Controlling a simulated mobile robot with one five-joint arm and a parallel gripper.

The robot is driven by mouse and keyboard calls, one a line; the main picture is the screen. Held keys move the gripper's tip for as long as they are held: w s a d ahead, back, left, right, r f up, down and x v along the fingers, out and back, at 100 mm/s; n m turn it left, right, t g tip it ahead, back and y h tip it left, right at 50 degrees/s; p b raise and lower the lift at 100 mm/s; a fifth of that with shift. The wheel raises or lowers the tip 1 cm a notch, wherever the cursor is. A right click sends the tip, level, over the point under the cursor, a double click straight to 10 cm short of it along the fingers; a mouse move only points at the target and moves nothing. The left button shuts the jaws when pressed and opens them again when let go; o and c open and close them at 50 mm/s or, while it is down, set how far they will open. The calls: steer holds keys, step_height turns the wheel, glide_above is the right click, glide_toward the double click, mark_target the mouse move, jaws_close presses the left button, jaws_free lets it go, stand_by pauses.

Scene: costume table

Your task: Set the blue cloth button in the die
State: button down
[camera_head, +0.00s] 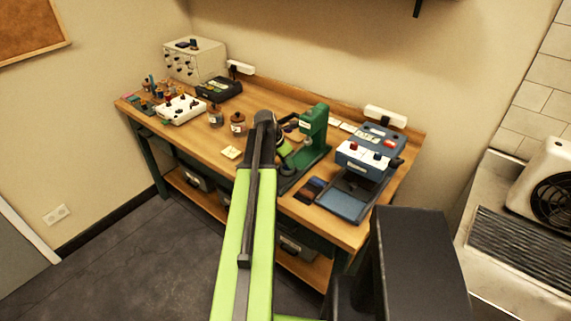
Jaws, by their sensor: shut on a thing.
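The green press (314,134) stands upright towards the right half of the wooden table (205,145). Its die is not clearly visible behind my arm. My gripper (284,152) is at the end of my lime-green arm, just left of the press column and largely hidden by the dark wrist. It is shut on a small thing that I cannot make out. I cannot pick out the blue cloth button for certain. I cannot tell whether the gripper touches the press.
The front left tabletop is clear.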

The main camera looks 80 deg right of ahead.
steer(key=c, duration=1.5)
jaws_free()
steer(key=p+v, duration=0.2)
steer(key=shift+a+r+p, duration=0.1)
steer(key=shift+r+p, duration=0.15)
steer(key=shift+p, duration=0.05)
steer(key=p+v, duration=0.7)
steer(key=v, duration=0.1)
steer(key=shift+r+p, duration=0.15)
steer(key=shift+p, duration=0.15)
steer(key=shift+a, duration=0.1)
